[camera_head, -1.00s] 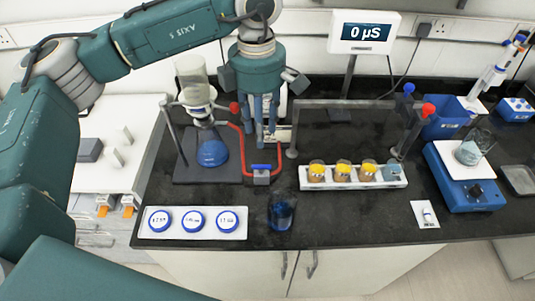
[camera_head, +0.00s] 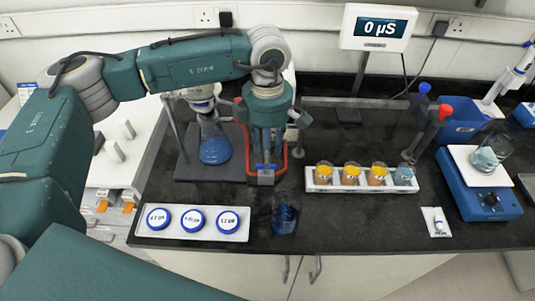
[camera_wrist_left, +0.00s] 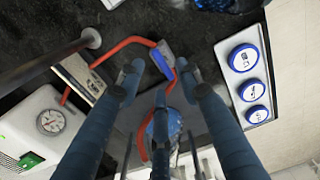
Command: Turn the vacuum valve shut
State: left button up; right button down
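The vacuum valve (camera_head: 266,177) is a small grey block with a blue handle on a red tube (camera_head: 298,140), on the black bench. The valve also shows in the left wrist view (camera_wrist_left: 165,58), its blue handle lying lengthwise along the block. My left gripper (camera_head: 267,150) points down just behind and above the valve in the head view. In the left wrist view its fingers (camera_wrist_left: 160,80) are spread open with nothing between them, and the valve lies just beyond their tips. Contact cannot be told. My right gripper is not in view.
A flask of blue liquid (camera_head: 214,150) stands left of my gripper. In front are a white tray (camera_head: 145,233) of blue-lidded discs and a dark blue beaker (camera_head: 284,216). A pressure gauge (camera_wrist_left: 50,122) shows in the wrist view.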

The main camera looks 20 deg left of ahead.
pick_arm(q)
jog(key=shift+f+p, duration=0.4)
jog(key=shift+f, duration=1.5)
grip_shut()
jog(key=shift+f+b, duration=0.1)
jog(key=shift+b, duration=0.25)
jog(key=m+b, duration=0.2)
jog(key=b, duration=0.1)
jog(key=shift+d+f, duration=0.1)
jog(key=shift+m+b, duration=0.35)
jog(key=shift+m, duration=0.05)
jog(key=shift+r, duration=0.3)
